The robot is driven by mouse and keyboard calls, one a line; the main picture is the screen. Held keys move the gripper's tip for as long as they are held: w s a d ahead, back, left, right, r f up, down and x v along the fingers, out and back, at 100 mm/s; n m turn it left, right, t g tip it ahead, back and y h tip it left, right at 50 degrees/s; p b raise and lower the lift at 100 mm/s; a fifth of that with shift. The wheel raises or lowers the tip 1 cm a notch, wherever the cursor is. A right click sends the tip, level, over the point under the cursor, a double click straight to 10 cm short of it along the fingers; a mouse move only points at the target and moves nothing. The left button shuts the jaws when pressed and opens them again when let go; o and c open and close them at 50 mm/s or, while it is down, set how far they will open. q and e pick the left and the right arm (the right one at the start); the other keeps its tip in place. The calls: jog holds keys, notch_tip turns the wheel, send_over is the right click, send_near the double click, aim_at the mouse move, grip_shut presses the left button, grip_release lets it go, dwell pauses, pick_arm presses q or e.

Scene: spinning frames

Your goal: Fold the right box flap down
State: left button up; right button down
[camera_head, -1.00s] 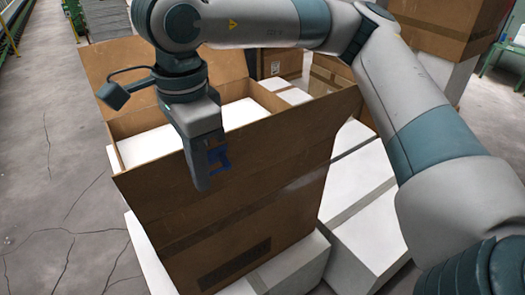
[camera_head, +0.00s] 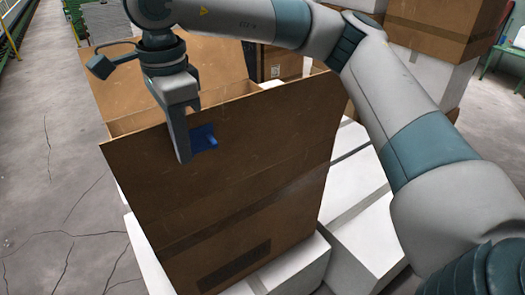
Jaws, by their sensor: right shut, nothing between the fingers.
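A brown cardboard box (camera_head: 235,235) stands in the middle of the view. Its near flap (camera_head: 245,135) stands up along the side facing me and hides most of the inside. Another flap (camera_head: 222,70) stands open at the far side, partly behind my arm. My right gripper (camera_head: 195,144) points down, shut and empty, in front of the near flap's outer face close to its top edge, with blue finger pads. I cannot tell whether it touches the flap. My left gripper is not in view.
White boxes (camera_head: 350,185) stand close to the right of and under the brown box. More cardboard boxes (camera_head: 440,25) are stacked at the back right. The cracked concrete floor (camera_head: 50,180) on the left is clear.

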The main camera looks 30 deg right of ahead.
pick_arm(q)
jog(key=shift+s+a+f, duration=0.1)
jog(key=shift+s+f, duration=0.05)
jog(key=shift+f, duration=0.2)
pick_arm(e)
jog(key=shift+d+f, duration=0.15)
jog(key=shift+f, duration=0.25)
jog(key=w, duration=0.5)
jog(key=shift+w, duration=0.35)
pick_arm(q)
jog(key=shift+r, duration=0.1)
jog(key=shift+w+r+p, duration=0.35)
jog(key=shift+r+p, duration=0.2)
jog(key=shift+p, duration=0.05)
pick_arm(e)
jog(key=w, duration=0.6)
jog(key=shift+w+a+r, duration=0.15)
jog(key=shift+w+a, duration=0.1)
jog(key=shift+w, duration=0.05)
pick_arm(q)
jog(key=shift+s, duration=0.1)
